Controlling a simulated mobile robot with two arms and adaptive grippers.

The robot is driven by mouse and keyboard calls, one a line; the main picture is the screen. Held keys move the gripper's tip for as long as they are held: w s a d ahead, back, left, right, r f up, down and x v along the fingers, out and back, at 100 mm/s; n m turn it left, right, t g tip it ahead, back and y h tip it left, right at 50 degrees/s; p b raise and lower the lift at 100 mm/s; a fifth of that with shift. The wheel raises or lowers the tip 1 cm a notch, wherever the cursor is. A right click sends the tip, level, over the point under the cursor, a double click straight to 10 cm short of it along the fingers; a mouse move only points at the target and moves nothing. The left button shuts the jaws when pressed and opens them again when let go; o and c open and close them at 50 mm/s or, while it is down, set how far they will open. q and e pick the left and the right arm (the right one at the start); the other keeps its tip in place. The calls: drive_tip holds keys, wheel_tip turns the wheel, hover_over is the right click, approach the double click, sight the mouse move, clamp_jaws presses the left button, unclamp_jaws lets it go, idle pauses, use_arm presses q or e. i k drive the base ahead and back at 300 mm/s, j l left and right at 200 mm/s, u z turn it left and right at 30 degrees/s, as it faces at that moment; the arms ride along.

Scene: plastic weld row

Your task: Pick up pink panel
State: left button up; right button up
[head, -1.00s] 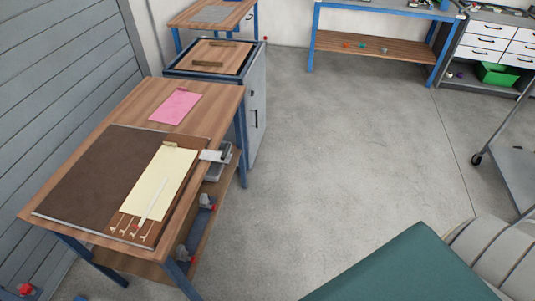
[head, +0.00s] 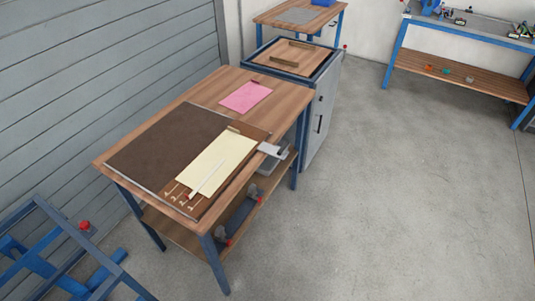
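The pink panel (head: 246,96) lies flat on the far part of the wooden workbench (head: 284,92), beyond the dark brown mat (head: 165,147). A small brown piece touches or lies close to its far edge. Neither of my grippers is in view.
A cream sheet (head: 217,160) with a white strip on it lies on the mat's right side. A wooden-topped cabinet (head: 322,110) stands just behind the bench. A blue frame (head: 62,250) is at lower left, near the grey slatted wall (head: 100,70). The floor (head: 400,200) to the right is clear.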

sight(241, 101)
drive_tip(key=u, duration=0.4)
drive_tip(key=i+l+u, duration=0.5)
drive_tip(key=l, duration=0.2)
drive_tip(key=l+u, duration=0.3)
drive_tip(key=i+l, duration=0.05)
drive_tip(key=l, duration=0.05)
